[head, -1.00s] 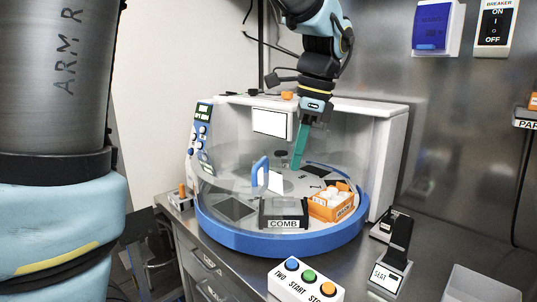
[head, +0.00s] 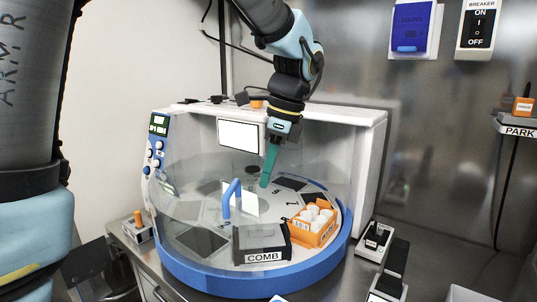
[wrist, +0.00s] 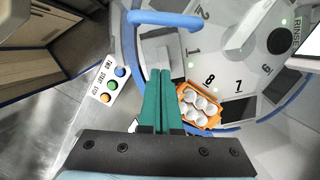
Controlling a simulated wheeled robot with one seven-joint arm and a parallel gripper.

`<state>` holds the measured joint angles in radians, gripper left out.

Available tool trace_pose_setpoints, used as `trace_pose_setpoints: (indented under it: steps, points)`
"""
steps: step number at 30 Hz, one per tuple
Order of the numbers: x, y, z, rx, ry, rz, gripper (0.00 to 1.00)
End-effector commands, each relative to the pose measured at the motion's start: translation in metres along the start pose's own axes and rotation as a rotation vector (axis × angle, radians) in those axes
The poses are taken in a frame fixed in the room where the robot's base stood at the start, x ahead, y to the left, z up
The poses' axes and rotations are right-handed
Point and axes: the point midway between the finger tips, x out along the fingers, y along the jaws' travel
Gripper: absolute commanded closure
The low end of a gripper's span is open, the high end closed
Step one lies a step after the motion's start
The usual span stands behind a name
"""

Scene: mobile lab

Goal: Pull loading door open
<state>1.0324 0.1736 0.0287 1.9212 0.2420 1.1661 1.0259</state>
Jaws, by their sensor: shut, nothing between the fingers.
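The loading door (head: 180,215) appears as a clear curved panel on the front of a round blue-based machine. Its blue upright handle (head: 231,198) stands out at the front; the wrist view shows the handle (wrist: 165,19) as a blue bar beyond my fingertips. My gripper (head: 264,185) has teal fingers pointing down, to the right of the handle in the head view. In the wrist view the gripper (wrist: 160,72) is shut and empty, with a visible gap between its tips and the handle. The door's edges are hard to make out through the clear plastic.
Inside the machine are an orange rack (head: 314,225) of white vials and a black COMB box (head: 262,244). A button box (wrist: 110,85) stands in front. A steel wall closes off the back.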

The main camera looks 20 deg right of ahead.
Motion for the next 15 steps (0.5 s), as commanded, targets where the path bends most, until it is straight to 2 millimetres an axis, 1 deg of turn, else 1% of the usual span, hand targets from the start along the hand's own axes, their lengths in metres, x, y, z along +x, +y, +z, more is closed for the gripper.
trace_pose_setpoints:
  steps: [1, 6, 7, 10, 15]
  points:
    - [0.010, 0.001, 0.000, 0.001, -0.003, 0.005, 1.00]
    - [0.044, 0.001, 0.001, 0.001, -0.002, 0.005, 1.00]
    - [0.038, 0.000, 0.008, -0.003, 0.000, 0.000, 1.00]
    - [0.036, 0.001, 0.023, -0.004, 0.001, 0.000, 1.00]
    - [0.035, 0.000, 0.036, -0.001, 0.001, -0.001, 1.00]
